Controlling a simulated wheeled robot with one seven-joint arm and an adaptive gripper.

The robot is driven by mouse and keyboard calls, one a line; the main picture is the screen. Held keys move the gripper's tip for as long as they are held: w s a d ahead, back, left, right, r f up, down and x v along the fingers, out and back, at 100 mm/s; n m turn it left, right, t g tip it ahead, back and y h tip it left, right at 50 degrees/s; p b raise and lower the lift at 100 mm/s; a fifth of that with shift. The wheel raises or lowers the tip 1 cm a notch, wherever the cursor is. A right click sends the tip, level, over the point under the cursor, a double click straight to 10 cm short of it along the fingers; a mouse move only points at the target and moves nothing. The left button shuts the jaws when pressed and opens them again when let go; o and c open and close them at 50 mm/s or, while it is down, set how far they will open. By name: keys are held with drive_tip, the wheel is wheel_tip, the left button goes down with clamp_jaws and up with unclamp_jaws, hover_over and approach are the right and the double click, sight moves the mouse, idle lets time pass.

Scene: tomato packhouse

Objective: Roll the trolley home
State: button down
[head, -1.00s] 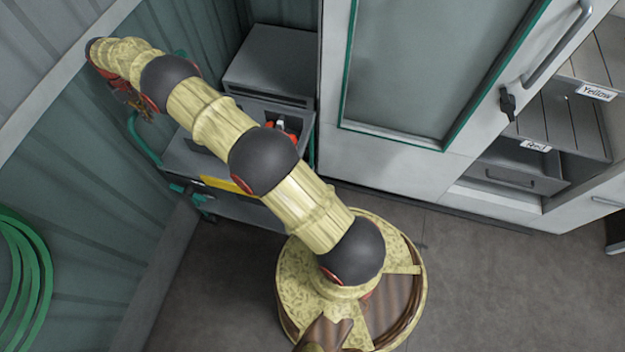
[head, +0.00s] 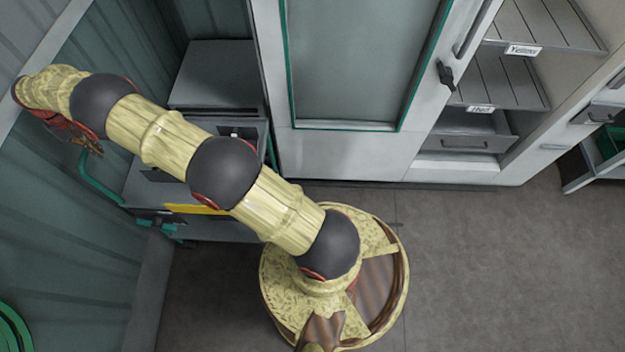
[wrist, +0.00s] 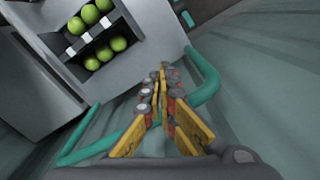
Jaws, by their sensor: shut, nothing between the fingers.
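The trolley (head: 225,231) is a grey cart with a yellow strip and teal fittings, standing by the corrugated wall at the left in the head view. Its teal handle (head: 97,183) sticks out at its left end. My arm crosses over the trolley and hides much of its top. My gripper (head: 88,142) is above the handle. In the wrist view my gripper (wrist: 160,82) is shut and empty, with its fingers in front of the teal handle (wrist: 206,75). The handle passes behind the fingers; I cannot tell whether they touch it.
Green tomatoes (wrist: 91,14) sit in a dark recess in the wrist view. A grey box (head: 215,75) stands behind the trolley. A tall grey cabinet (head: 340,155) stands to its right, with labelled shelves beyond. A green hose (head: 12,328) is at lower left. The floor at right is clear.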

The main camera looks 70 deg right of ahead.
wheel_tip(320, 180, up, 6)
drive_tip(key=p, duration=0.3)
drive_tip(key=shift+r, duration=0.2)
idle(0.4)
drive_tip(key=s+f+g, duration=0.1)
drive_tip(key=s+f, duration=0.3)
drive_tip(key=s, duration=0.2)
drive_tip(key=s+r+b, duration=0.2)
drive_tip(key=s+r, duration=0.2)
drive_tip(key=s, duration=0.4)
drive_tip(key=s+a+r+n+t+b, duration=0.1)
drive_tip(key=s+r+b, duration=0.1)
drive_tip(key=s+r, duration=0.45)
drive_tip(key=s+r+b, duration=0.2)
drive_tip(key=s+r, duration=0.1)
drive_tip(key=s, duration=0.6)
drive_tip(key=s+r+t+b, duration=0.2)
drive_tip(key=s+t+b, duration=0.3)
drive_tip(key=s, duration=1.8)
drive_tip(key=shift+s+a+r+n+t+b, duration=0.3)
drive_tip(key=shift+a+b, duration=0.05)
drive_tip(key=shift+b, duration=1.6)
